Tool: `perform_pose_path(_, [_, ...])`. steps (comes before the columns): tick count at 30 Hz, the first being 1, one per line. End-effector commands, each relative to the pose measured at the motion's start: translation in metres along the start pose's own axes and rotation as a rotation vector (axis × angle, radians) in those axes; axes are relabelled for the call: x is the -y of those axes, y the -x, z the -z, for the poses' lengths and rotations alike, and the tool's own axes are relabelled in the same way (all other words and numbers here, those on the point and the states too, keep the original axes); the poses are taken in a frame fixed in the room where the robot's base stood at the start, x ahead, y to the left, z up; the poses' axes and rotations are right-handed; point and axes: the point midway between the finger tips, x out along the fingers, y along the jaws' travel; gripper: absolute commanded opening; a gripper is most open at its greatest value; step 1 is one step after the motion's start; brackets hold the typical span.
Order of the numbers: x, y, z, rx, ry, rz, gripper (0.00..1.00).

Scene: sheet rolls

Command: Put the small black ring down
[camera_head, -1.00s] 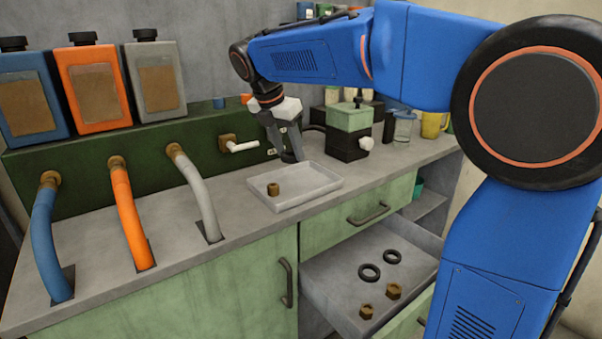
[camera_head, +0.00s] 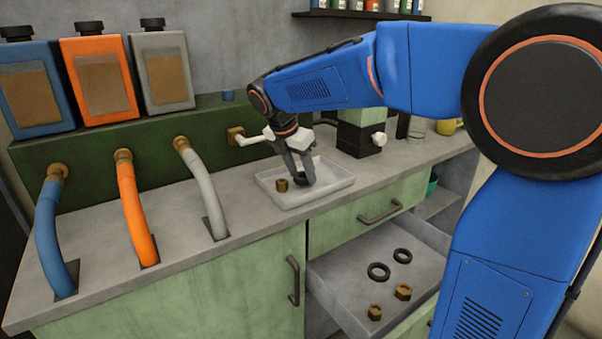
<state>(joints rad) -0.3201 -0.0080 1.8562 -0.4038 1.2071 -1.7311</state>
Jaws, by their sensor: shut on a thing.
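My gripper (camera_head: 301,172) points down over the pale grey tray (camera_head: 336,185) on the countertop. Its fingers are shut on the small black ring (camera_head: 301,179), which shows as a dark shape between the fingertips. The ring is at or just above the tray floor; I cannot tell whether it touches. A small brass fitting (camera_head: 282,186) stands in the tray just left of the ring.
The open drawer (camera_head: 345,290) below holds two black rings (camera_head: 379,272) and two brass nuts (camera_head: 403,292). A green and black device (camera_head: 358,138) stands behind the tray to the right. Blue, orange and grey hoses (camera_head: 201,180) are left. The tray's right part is free.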

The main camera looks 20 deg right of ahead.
Motion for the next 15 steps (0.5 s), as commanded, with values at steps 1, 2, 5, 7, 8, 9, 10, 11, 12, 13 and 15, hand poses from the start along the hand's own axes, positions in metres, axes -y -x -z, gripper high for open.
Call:
perform_pose_path(1, [0.0002, -0.0038, 0.0016, 0.000, 0.000, 0.001, 0.23])
perform_pose_path(2, [0.0001, -0.0049, 0.0021, 0.000, 0.000, 0.000, 0.23])
perform_pose_path(5, [-0.0001, -0.0052, 0.0021, 0.000, -0.001, -0.001, 0.23])
perform_pose_path(7, [-0.0001, -0.0050, 0.0021, 0.000, -0.001, -0.001, 0.23])
perform_pose_path(8, [-0.0001, -0.0050, 0.0021, 0.000, -0.001, -0.001, 0.23])
perform_pose_path(9, [-0.0001, -0.0052, 0.0022, 0.000, -0.001, -0.001, 0.23])
perform_pose_path(10, [0.0000, -0.0056, 0.0024, 0.000, -0.001, -0.001, 0.23])
perform_pose_path(11, [0.0000, -0.0063, 0.0027, 0.000, -0.001, -0.001, 0.23])
perform_pose_path(12, [0.0000, -0.0073, 0.0031, 0.000, -0.001, -0.001, 0.23])
perform_pose_path(13, [0.0000, -0.0080, 0.0034, 0.000, -0.001, -0.001, 0.23])
perform_pose_path(15, [-0.0001, -0.0075, 0.0032, 0.000, -0.001, -0.001, 0.61])
